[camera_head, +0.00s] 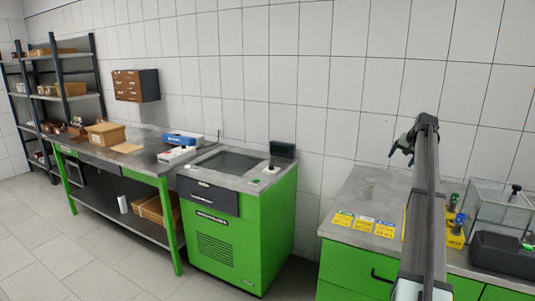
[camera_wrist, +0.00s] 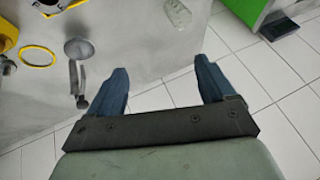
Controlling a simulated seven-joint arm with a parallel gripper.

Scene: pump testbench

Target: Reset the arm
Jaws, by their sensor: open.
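My gripper (camera_wrist: 161,70) is open and empty in the wrist view, with its two blue fingers spread apart. The floor and the edge of the grey bench top show between and beyond the fingers. In the head view my arm stands in front of the right-hand bench, and the gripper (camera_head: 402,148) is small and dark near its upper end, partly hidden by the arm. It appears raised above the bench.
The grey right-hand bench top (camera_head: 345,215) carries yellow cards (camera_head: 363,224), a small clear object (camera_wrist: 177,13) and, at the right, a glass tank (camera_head: 490,205). A green cabinet (camera_head: 240,235) stands left of a gap of tiled floor. A metal disc with a rod (camera_wrist: 78,50) shows near my left finger.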

